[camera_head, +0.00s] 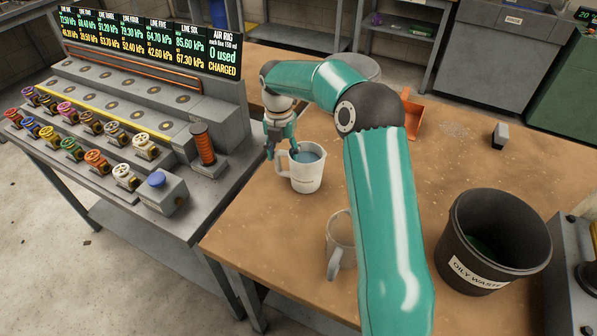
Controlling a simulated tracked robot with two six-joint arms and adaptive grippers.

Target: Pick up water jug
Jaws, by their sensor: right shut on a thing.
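The water jug (308,180), a whitish jug with blue water inside, stands upright on the brown workbench (255,225) near its left side. Its handle is on its left. My right gripper (271,154) has come down at the jug's left side and is shut on the handle. The fingers are small in the picture and partly overlap the handle. My left gripper is not in view.
A black oily waste bin (470,267) is at right. An orange scoop (415,121) and a grey block (500,136) lie farther back. A valve panel (120,120) adjoins the bench's left.

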